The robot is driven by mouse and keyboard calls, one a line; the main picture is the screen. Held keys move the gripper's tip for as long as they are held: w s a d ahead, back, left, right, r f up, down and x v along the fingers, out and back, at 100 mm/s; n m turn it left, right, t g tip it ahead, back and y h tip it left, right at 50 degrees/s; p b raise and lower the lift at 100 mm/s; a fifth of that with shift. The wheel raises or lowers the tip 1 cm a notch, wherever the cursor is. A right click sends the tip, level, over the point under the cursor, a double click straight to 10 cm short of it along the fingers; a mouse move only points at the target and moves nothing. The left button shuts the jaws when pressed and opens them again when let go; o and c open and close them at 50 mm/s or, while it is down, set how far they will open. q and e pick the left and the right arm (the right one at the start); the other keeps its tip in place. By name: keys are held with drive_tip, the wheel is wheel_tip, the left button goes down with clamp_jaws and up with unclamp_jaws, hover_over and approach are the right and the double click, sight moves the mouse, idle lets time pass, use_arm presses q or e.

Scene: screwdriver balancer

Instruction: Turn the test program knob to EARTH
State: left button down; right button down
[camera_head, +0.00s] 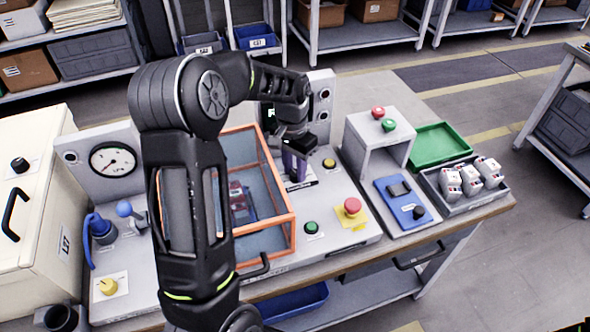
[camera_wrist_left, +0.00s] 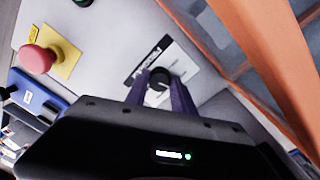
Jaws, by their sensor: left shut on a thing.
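The test program knob (camera_wrist_left: 159,82) is a small dark round knob on the white panel, beside a black-headed label (camera_wrist_left: 148,58) in the left wrist view. My left gripper (camera_wrist_left: 160,88) has its purple fingers on either side of the knob and is shut on it. In the head view my left gripper (camera_head: 294,168) reaches down to the panel right of the orange-framed box, and it hides the knob there. The label's position words are too small to read, so I cannot tell where the knob points. My right gripper is not in view.
An orange-framed box (camera_head: 291,225) stands close beside the gripper. A red mushroom button (camera_head: 352,205) on a yellow plate, a green button (camera_head: 312,227) and a yellow knob (camera_head: 329,164) are on the same panel. A grey stand (camera_head: 358,125) rises to the right.

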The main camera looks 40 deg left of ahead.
sight(295, 171)
use_arm(q)
drive_tip(key=m, duration=0.4)
drive_tip(key=shift+m, duration=0.3)
drive_tip(key=m, duration=0.5)
idle(0.3)
drive_tip(key=c, duration=1.1)
unclamp_jaws()
drive_tip(key=shift+w, duration=0.1)
drive_tip(key=shift+o, duration=0.2)
drive_tip(key=shift+w+a+r+b, duration=0.1)
drive_tip(key=shift+r+b, duration=0.2)
drive_tip(key=shift+r, duration=1.65)
drive_tip(key=shift+w+a+r+b, duration=0.1)
drive_tip(key=shift+r+b, duration=0.15)
drive_tip(key=shift+r, duration=1.7)
